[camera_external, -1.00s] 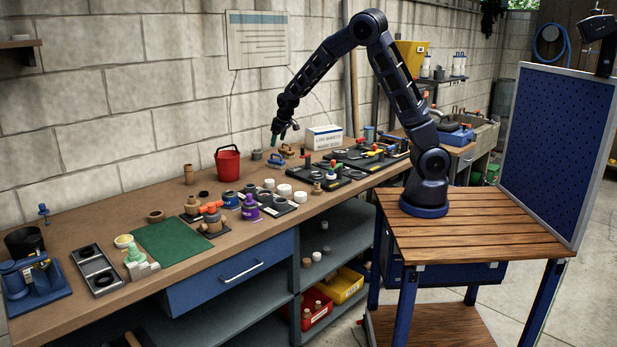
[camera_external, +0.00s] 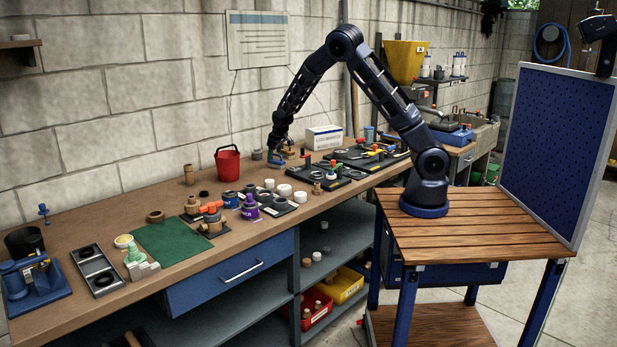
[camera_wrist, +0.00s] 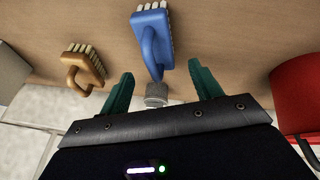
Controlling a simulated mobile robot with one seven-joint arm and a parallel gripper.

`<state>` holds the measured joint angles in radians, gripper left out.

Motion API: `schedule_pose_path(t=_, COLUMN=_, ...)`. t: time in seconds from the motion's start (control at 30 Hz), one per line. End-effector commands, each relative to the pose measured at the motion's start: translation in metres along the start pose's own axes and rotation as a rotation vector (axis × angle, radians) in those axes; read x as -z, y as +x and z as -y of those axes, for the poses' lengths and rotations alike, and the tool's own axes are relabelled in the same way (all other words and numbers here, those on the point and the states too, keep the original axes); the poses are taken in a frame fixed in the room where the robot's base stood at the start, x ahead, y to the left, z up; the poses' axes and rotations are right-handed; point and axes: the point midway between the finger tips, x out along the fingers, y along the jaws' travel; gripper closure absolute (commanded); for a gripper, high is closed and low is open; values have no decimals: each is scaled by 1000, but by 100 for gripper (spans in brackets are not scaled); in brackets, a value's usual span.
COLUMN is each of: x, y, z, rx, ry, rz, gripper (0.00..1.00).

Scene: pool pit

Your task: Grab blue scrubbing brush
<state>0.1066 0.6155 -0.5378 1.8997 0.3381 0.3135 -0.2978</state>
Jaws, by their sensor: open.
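The blue scrubbing brush (camera_wrist: 152,42) has white bristles and lies on the bench, in the upper middle of the wrist view. My gripper (camera_wrist: 160,88) is open, with its two green fingers apart. The brush's lower part shows between the two fingers, with no finger seen touching it. In the external view my gripper (camera_external: 277,156) is low over the bench at the brush (camera_external: 276,161), which it partly hides. Whether the brush is level with the fingertips I cannot tell.
A tan-handled brush (camera_wrist: 84,66) lies to the left of the blue one in the wrist view. A red bucket (camera_wrist: 298,95) stands at the right. A grey cylindrical piece (camera_wrist: 156,92) is just below the blue brush. A white box (camera_external: 323,137) stands nearby on the bench.

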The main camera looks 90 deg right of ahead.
Motion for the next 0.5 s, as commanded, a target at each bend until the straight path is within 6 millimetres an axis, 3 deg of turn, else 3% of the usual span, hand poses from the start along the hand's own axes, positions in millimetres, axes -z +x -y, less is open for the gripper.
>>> schedule_pose_path(t=0.3, x=-2, y=41, z=1, rx=-1, ry=1, rz=2, gripper=36)
schedule_pose_path(t=0.5, x=-2, y=43, z=1, rx=0, ry=0, rz=1, gripper=36)
